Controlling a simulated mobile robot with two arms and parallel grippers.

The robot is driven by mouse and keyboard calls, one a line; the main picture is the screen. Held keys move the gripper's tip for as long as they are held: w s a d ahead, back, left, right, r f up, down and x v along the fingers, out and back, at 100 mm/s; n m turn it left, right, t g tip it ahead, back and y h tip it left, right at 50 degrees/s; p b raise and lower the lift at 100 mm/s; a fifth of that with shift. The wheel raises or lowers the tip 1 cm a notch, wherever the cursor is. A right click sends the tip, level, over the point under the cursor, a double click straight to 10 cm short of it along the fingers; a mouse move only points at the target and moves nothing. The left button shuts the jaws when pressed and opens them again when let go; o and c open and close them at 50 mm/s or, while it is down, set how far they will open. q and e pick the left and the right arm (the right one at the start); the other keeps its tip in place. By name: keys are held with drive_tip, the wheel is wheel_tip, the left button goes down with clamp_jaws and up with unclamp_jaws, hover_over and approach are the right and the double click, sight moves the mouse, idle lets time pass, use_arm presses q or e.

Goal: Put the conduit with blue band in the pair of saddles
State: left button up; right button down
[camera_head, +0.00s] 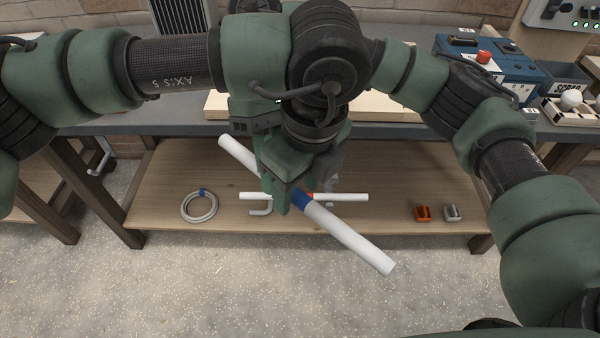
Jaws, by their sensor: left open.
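The conduit with blue band (348,240) is a white tube that slants from upper left to lower right, with its blue band (301,200) near mid-length. It looks raised above the low shelf; what supports it is hidden. My left gripper (300,185) points down over its middle, open, with a green finger covering part of the tube. Whether the tube is between the fingers cannot be told. My right arm comes in from the right, but its gripper is hidden behind the left arm.
A ring with a blue tag (199,206) is at left on the shelf (160,180). The bench (405,130) above carries a blue box (490,65) at right.

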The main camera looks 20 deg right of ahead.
use_arm(q)
drive_tip(key=shift+f, duration=0.1)
clamp_jaws()
use_arm(e)
drive_tip(key=c, duration=1.2)
unclamp_jaws()
